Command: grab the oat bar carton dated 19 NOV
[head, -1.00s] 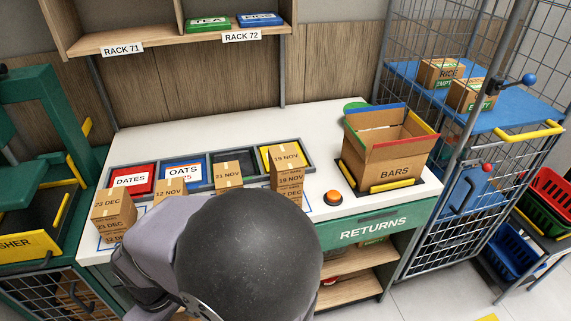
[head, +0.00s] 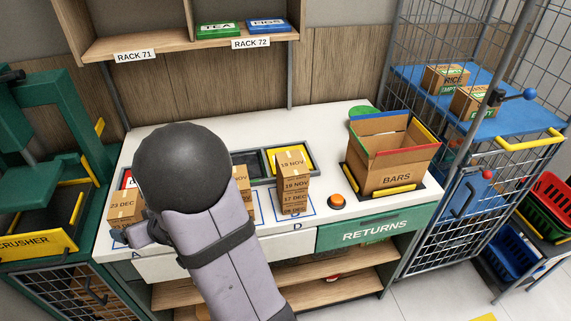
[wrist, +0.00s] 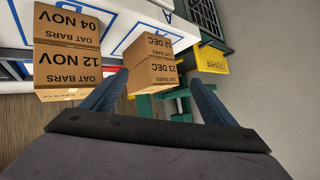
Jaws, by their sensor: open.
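The oat bar carton dated 19 NOV (head: 293,170) is the top box of the stack at spot D in the head view, above cartons reading 17 DEC and another December date. My gripper (wrist: 155,95) is open and empty, well left of that stack. In the wrist view its fingers point toward the 23 DEC carton (wrist: 152,74), which sits on a 12 DEC carton; I cannot tell the gap. The 12 NOV carton (wrist: 66,72) and 04 NOV carton (wrist: 66,25) are left of the fingers there. My arm hides most of the gripper in the head view.
A partly hidden carton stack (head: 242,178) stands between my arm and stack D. The orange button (head: 337,201) and open BARS box (head: 392,165) are to its right. The crusher (head: 40,240) is at the left, the rack shelf (head: 180,46) above. Bins line the counter's back.

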